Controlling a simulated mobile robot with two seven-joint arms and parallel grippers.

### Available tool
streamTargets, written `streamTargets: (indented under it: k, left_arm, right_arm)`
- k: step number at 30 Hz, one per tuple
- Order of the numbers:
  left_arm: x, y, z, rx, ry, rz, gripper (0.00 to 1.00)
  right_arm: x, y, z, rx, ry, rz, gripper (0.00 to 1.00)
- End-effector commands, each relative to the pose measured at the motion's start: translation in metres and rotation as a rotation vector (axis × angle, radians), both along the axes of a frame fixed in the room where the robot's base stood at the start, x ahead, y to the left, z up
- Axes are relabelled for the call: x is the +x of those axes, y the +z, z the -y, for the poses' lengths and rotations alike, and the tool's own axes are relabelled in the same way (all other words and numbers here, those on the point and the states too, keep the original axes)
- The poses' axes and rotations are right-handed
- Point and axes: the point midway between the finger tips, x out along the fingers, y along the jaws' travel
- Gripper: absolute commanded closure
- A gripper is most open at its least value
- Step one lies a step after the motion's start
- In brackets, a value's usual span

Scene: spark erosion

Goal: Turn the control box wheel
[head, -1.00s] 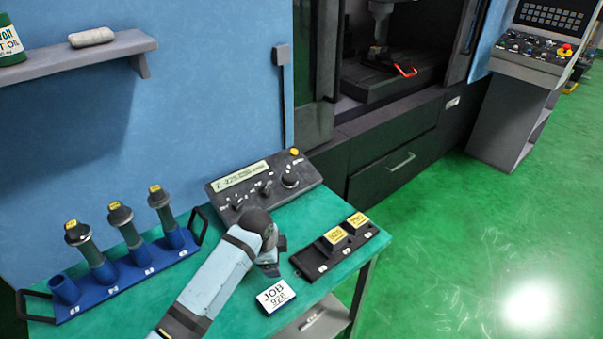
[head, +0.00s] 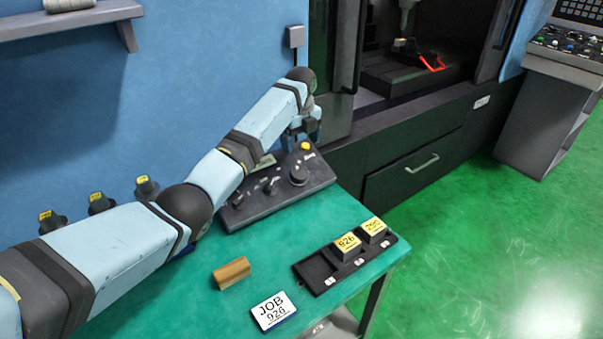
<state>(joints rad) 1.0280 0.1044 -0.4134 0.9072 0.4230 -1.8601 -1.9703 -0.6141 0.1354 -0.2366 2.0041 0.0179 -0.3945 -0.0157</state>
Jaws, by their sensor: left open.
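The control box (head: 255,206) is a dark grey sloped panel on the teal table, near the blue wall. Its largest round black knob, which looks like the wheel (head: 299,174), is at the right of the panel, below a yellow button (head: 305,147). Smaller knobs sit to its left. My left gripper (head: 303,142) is open and points down at the back right of the box, behind the wheel and apart from it in the picture. My right gripper is out of view.
A brass-coloured block (head: 231,272) and a JOB 926 card (head: 273,311) lie on the table (head: 190,312). A black tray (head: 318,278) holds two yellow-topped blocks. My arm partly covers the holder rack at left. The wall (head: 215,60) is close behind.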

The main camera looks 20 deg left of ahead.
Motion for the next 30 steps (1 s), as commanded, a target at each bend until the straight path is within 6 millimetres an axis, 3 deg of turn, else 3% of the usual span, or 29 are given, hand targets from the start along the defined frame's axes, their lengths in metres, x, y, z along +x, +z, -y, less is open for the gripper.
streamTargets:
  k: [9,15,21,29,30]
  left_arm:
    - [-0.001,-0.070,0.001,0.000,0.001,-0.003,0.17]
    - [0.000,-0.100,0.001,0.000,0.001,0.000,0.17]
    - [0.000,-0.112,0.000,0.000,0.000,0.001,0.17]
    - [0.000,-0.113,0.000,0.000,0.001,0.001,0.17]
    - [0.000,-0.113,0.000,0.000,0.001,0.001,0.24]
  right_arm:
    - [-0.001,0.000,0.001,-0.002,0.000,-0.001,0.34]
    - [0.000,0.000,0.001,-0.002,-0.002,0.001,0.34]
    - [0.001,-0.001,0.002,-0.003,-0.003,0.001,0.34]
    - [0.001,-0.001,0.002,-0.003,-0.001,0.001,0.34]
    - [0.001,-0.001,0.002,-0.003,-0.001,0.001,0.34]
